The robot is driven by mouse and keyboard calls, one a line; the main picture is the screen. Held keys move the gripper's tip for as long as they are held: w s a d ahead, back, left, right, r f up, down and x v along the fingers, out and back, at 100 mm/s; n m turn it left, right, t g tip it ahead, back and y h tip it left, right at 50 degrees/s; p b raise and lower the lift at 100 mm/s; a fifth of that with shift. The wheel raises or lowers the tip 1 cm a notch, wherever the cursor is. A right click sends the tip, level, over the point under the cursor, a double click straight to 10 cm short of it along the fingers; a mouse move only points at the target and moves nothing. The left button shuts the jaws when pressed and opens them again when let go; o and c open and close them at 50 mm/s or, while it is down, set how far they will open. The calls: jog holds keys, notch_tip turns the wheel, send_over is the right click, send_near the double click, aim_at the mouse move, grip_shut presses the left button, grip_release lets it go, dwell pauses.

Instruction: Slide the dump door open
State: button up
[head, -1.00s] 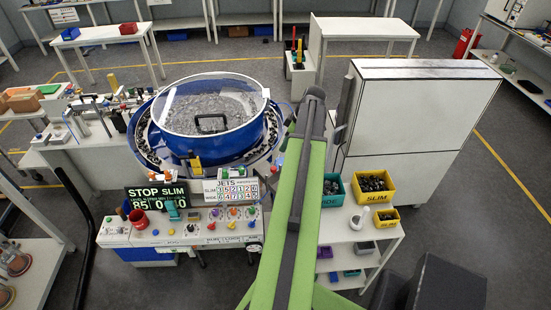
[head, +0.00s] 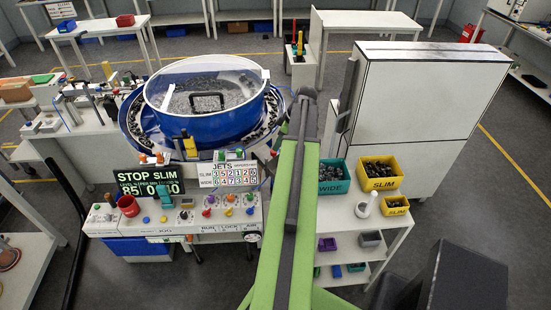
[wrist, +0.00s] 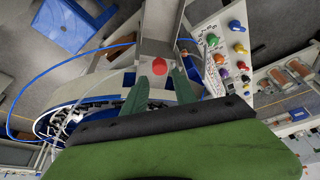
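A red knob (wrist: 158,66) sits on a pale metal chute or panel (wrist: 160,30) in the wrist view. It may be the dump door's handle, but I cannot tell for sure. My gripper (wrist: 160,75) has its two green fingers apart, with the knob showing between and just beyond the tips. I see no contact. The blue feeder bowl (head: 205,135) with a clear lid and dark parts inside stands left of my arm in the head view.
The control console (head: 175,218) with coloured knobs also shows in the wrist view (wrist: 232,60). A "STOP SLIM" display (head: 148,181) stands behind it. Teal (head: 334,176) and yellow (head: 380,170) bins are on a shelf to the right, before a white cabinet (head: 425,100).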

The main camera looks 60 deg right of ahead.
jog(key=b, duration=0.3)
send_over(274, 160)
notch_tip(274, 160, down, 5)
jog(key=shift+s+d+r, duration=0.1)
jog(key=shift+d+r, duration=0.05)
jog(key=shift+r, duration=0.15)
grip_shut()
dwell(0.8)
